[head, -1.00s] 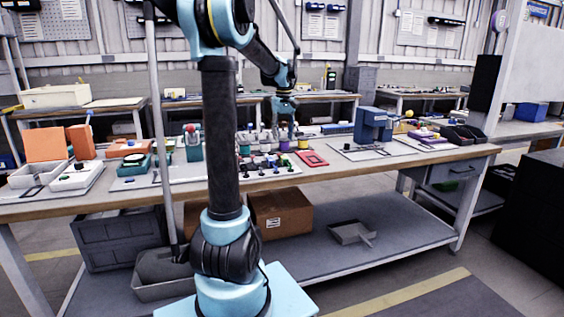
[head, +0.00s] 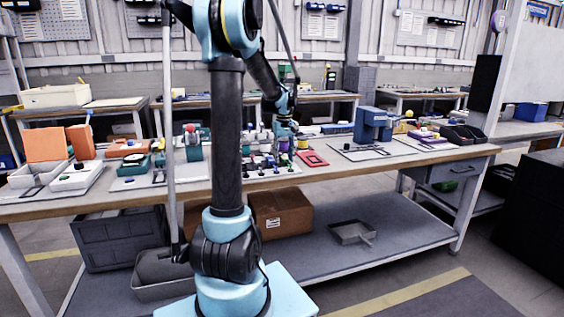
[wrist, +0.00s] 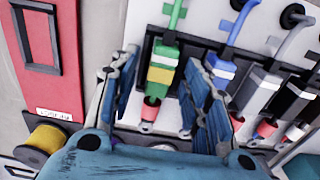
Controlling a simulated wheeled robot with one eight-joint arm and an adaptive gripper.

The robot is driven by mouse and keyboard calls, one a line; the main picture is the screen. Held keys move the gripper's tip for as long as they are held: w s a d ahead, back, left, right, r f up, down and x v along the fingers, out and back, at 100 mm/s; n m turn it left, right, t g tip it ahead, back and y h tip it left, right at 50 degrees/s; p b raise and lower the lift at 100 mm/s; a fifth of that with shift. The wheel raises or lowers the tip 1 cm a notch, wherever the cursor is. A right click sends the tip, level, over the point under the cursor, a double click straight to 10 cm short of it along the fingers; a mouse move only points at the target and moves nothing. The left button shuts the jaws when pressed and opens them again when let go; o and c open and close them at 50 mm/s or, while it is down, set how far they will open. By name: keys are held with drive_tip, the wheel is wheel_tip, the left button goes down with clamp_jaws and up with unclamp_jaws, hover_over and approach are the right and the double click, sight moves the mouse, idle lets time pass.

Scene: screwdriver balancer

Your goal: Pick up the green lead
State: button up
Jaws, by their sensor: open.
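The green lead (wrist: 163,75) shows in the wrist view with a yellow-green band and a reddish lower end. It lies in a dark rack (wrist: 220,62) beside other leads. My gripper (wrist: 160,72) is open, with one blue-grey finger on each side of the green lead. I cannot tell whether either finger touches it. The right finger is close to the blue lead (wrist: 222,68). In the head view my gripper (head: 287,148) is low over the workbench (head: 370,172), and the green lead cannot be made out there.
Grey and black leads (wrist: 258,88) stand to the right in the rack. A red frame (wrist: 42,40) and a yellow spool (wrist: 42,142) are at the left. A blue machine (head: 374,124) stands further right on the bench.

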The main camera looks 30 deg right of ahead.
sight(284, 157)
drive_tip(key=shift+c, duration=0.3)
clamp_jaws()
wheel_tip(284, 157, up, 10)
idle(0.5)
